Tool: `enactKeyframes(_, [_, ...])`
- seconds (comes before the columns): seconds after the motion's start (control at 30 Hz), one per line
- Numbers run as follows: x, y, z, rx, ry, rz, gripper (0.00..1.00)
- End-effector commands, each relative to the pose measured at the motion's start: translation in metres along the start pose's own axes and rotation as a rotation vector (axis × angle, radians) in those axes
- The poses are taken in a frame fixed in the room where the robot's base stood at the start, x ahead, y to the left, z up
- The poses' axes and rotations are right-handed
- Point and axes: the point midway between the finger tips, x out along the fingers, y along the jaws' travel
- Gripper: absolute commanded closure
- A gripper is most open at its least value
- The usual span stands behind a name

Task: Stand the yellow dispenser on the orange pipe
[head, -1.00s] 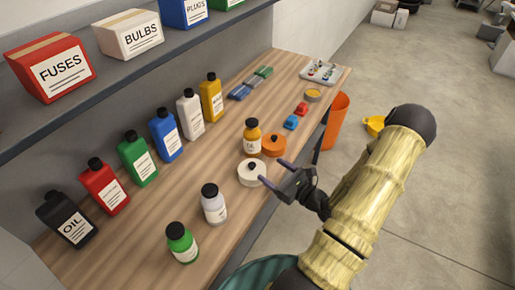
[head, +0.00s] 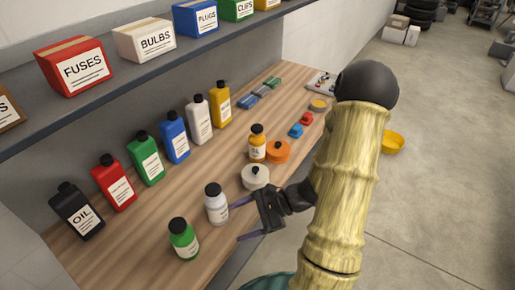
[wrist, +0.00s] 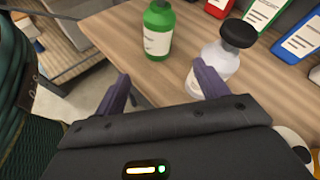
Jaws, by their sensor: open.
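A small yellow-orange bottle (head: 257,147) with a black cap and white label, likely the yellow dispenser, stands upright on the wooden bench. Touching or just beside it is a low, round orange object (head: 278,152) with a dark centre, the nearest match to the orange pipe; no plain pipe shows. My gripper (head: 235,222) is open and empty at the bench's front edge, nearer the camera than both. Its fingers point toward a white bottle with a dark cap (head: 215,207). In the wrist view, that bottle (wrist: 221,68) is beside the right finger, a green bottle (wrist: 159,30) beyond.
A low white round object (head: 255,177) sits between my gripper and the yellow-orange bottle. Several tall coloured bottles, including a yellow one (head: 220,107), line the back under a shelf of boxes (head: 143,41). A yellow bowl (head: 392,143) is on the floor at right.

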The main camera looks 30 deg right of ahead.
Motion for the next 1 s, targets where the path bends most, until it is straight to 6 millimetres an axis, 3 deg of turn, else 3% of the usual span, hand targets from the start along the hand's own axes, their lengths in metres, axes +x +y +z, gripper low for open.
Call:
enactKeyframes(0.2, [0.004,0.043,0.020,-0.350,0.208,0.436,0.27])
enactKeyframes(0.33, [-0.008,0.052,0.023,-0.611,0.359,0.654,0.27])
enactKeyframes(0.5, [-0.025,0.035,0.034,-0.997,0.554,0.853,0.27])
enactKeyframes(0.7, [-0.031,0.001,0.061,-1.392,0.717,0.939,0.27])
enactKeyframes(0.8, [-0.031,-0.007,0.069,-1.481,0.747,0.947,0.27])
enactKeyframes(1.0, [-0.031,-0.009,0.070,-1.501,0.754,0.949,0.27])
